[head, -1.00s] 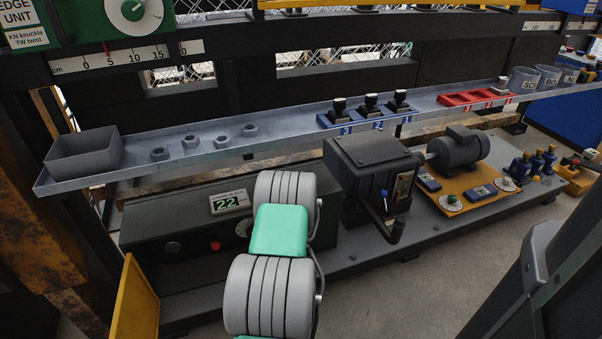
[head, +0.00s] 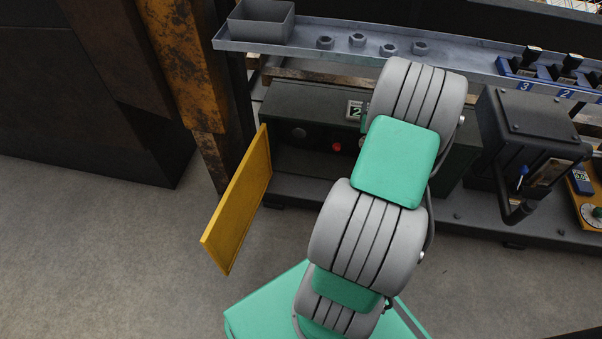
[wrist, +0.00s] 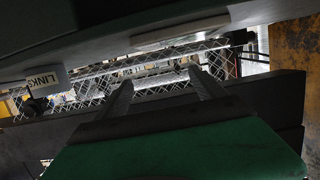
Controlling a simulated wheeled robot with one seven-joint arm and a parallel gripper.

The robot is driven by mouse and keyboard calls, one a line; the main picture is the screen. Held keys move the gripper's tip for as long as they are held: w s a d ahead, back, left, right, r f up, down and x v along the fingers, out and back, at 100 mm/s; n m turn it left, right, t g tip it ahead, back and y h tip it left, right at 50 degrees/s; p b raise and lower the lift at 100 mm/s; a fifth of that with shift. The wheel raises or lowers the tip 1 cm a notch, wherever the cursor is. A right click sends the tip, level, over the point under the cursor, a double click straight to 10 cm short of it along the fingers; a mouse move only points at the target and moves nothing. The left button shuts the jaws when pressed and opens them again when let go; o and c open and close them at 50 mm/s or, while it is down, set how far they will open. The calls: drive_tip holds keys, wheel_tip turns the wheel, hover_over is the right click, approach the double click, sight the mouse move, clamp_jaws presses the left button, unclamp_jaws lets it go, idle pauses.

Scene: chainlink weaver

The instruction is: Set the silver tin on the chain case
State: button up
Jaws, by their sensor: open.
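I cannot pick out a silver tin for certain in either current view. No label marks the chain case; a long dark green casing (head: 310,135) with a red button and a partly hidden number plate stands low behind my arm, but I cannot tell if it is the case. In the wrist view my gripper (wrist: 163,80) is open, its two grey fingers apart with nothing seen between them. Chain-link mesh shows beyond them. My gripper is not visible in the head view, where my arm covers part of the casing.
A grey shelf (head: 330,58) runs above the casing, with a grey open bin (head: 262,22) and several nuts. A yellow panel (head: 240,200) stands out at the casing's left end. A dark motor-like housing (head: 530,125) is at right. Clear floor (head: 110,240) lies left. A LINKS label (wrist: 44,80) shows in the wrist view.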

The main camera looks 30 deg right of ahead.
drive_tip(key=w+a+r+n+y, duration=0.2)
drive_tip(key=w+a+n+y, duration=0.15)
drive_tip(key=w+a, duration=0.5)
drive_tip(key=s+a+r+n+g+y, duration=0.1)
drive_tip(key=a+y, duration=0.2)
drive_tip(key=a, duration=0.8)
drive_tip(key=a+r+n+g+y, duration=0.1)
drive_tip(key=a+n+y, duration=0.15)
drive_tip(key=a, duration=0.85)
drive_tip(key=s+a+r+n+g+y, duration=0.25)
drive_tip(key=s+a+g, duration=0.35)
drive_tip(key=s+a, duration=1.1)
wheel_tip(320, 180, up, 37)
drive_tip(key=w+p, duration=0.1)
drive_tip(key=p, duration=3.3)
drive_tip(key=shift+d+t+h, duration=0.3)
drive_tip(key=shift+t+h, duration=0.05)
drive_tip(key=shift+t, duration=0.05)
drive_tip(key=shift+r, duration=0.1)
